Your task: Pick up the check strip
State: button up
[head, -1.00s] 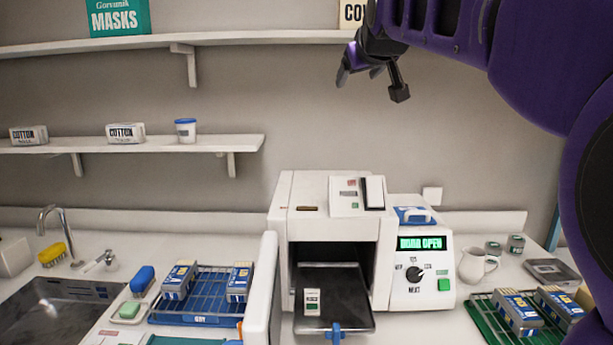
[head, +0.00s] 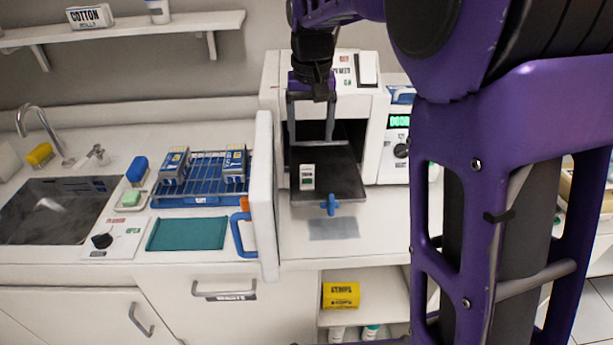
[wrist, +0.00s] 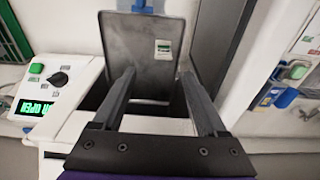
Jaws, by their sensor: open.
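The check strip (head: 307,177) is a small white card with a green and dark mark. It lies on the dark tray (head: 335,188) that sticks out of the open white sterilizer. In the wrist view the strip (wrist: 163,50) lies on the tray beyond my fingers, a little right of the middle. My gripper (head: 312,143) points down in front of the sterilizer's opening, above the back part of the tray. In the wrist view its two fingers (wrist: 156,75) are wide apart with nothing between them. The strip is clear of the fingers.
The sterilizer's open door (head: 264,190) stands upright left of the tray. A blue handle (head: 330,204) is at the tray's front. A blue rack (head: 190,200) with boxed packs and a teal mat (head: 187,234) lie to the left. The control panel (wrist: 58,85) is beside the opening.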

aim_at(307, 165)
jog(key=f, duration=0.6)
jog(key=shift+w, duration=0.35)
jog(key=f, duration=0.5)
jog(key=shift+w+a+b, duration=0.25)
jog(key=shift+a+b, duration=0.05)
jog(key=shift+b, duration=0.1)
grip_shut()
